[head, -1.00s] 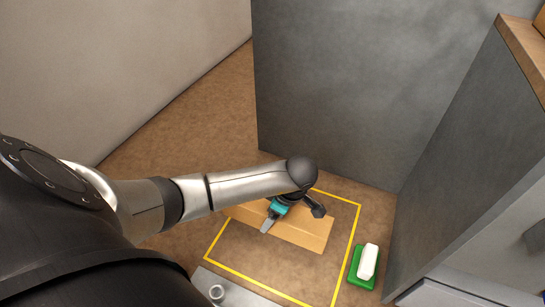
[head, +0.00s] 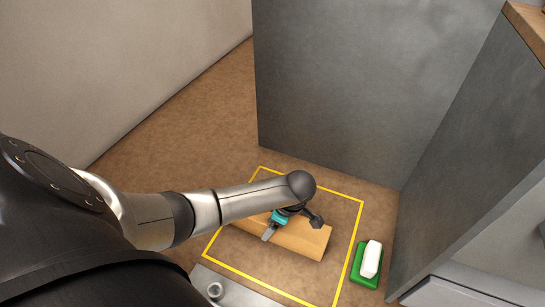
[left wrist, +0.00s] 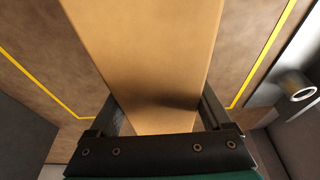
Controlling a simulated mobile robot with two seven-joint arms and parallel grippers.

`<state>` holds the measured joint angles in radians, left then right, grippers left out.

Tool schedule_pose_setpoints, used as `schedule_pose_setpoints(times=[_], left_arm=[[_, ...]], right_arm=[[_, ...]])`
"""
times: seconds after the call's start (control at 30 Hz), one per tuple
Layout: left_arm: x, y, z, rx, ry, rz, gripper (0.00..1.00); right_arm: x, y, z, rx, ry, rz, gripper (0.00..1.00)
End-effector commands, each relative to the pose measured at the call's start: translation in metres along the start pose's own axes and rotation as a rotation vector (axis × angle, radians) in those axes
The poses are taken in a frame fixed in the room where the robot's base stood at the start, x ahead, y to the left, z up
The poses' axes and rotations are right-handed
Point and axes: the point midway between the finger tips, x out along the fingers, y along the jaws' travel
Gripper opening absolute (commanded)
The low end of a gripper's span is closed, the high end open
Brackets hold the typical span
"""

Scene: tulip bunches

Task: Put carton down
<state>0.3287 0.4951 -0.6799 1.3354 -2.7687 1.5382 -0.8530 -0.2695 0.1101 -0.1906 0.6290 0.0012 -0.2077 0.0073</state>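The long tan carton (head: 300,237) lies lengthwise inside the yellow taped outline (head: 336,290) on the brown floor. I cannot tell whether its underside touches the floor. My left gripper (head: 270,232) reaches down over the carton. In the left wrist view the carton (left wrist: 145,45) runs between the two dark fingers (left wrist: 160,112), which press close on both of its sides. The carton's left end is partly hidden behind my left arm in the head view. My right gripper is not in view.
A tall grey panel (head: 330,100) rises behind, and another grey panel (head: 455,180) stands at right. Open floor (head: 190,140) lies at the back left.

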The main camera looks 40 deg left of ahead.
Motion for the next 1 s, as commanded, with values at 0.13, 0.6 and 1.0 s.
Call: schedule_pose_setpoints(times=[0.13,0.6,1.0], left_arm=[[0.000,0.000,0.000,-0.001,0.001,0.000,0.98],[-0.023,0.002,-0.002,-0.001,0.000,0.004,1.00],[-0.105,0.001,-0.002,0.000,0.000,0.003,1.00]], right_arm=[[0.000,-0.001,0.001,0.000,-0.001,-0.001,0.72],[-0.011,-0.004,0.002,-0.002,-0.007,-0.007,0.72],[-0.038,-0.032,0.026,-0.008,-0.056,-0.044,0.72]])
